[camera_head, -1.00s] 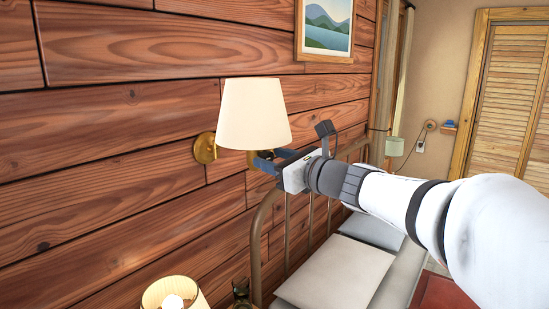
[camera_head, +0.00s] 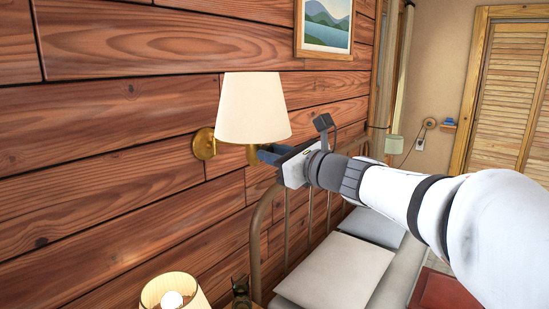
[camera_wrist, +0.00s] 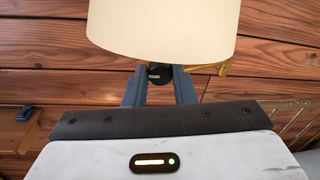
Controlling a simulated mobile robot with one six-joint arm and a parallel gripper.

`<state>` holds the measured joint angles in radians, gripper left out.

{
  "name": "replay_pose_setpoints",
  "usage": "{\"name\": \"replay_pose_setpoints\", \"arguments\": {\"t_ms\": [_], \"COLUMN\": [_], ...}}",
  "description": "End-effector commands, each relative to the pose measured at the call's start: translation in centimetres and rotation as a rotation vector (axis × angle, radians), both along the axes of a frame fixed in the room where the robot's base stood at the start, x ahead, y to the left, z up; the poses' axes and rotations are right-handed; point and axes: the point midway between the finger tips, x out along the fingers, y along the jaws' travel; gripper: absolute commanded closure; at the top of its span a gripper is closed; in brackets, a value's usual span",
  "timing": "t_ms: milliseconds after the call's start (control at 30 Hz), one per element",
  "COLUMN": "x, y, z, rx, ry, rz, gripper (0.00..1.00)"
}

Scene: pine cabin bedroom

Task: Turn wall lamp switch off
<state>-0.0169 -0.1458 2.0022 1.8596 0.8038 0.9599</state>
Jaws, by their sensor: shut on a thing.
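The wall lamp has a cream shade (camera_head: 252,106) and a round brass wall plate (camera_head: 204,144) on the plank wall. Its shade also fills the top of the wrist view (camera_wrist: 162,25). A dark round switch knob (camera_wrist: 159,74) shows just under the shade in the wrist view, between my blue fingers. My gripper (camera_head: 262,154) reaches in from the right below the shade and is shut on the knob. In the head view the fingers and shade hide the knob. I cannot tell for sure whether the lamp is lit.
A small lamp (camera_head: 172,291) with a glowing shade stands below left, beside a dark figurine (camera_head: 240,292). The metal bed frame (camera_head: 257,235) and pillows (camera_head: 337,272) lie under my arm. A framed picture (camera_head: 325,27) hangs above.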

Motion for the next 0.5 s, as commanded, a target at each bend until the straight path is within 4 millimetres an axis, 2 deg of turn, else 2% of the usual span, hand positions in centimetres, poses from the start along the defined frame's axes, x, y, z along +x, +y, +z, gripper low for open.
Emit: {"name": "replay_pose_setpoints", "arguments": {"t_ms": [133,500], "x": [-0.03,-0.03], "y": [0.03,0.05], "z": [-0.64,-0.60], "rx": [-0.056,-0.227], "ry": [-0.062,-0.243], "rz": [0.001,0.000], "gripper": [0.99,0.99]}}
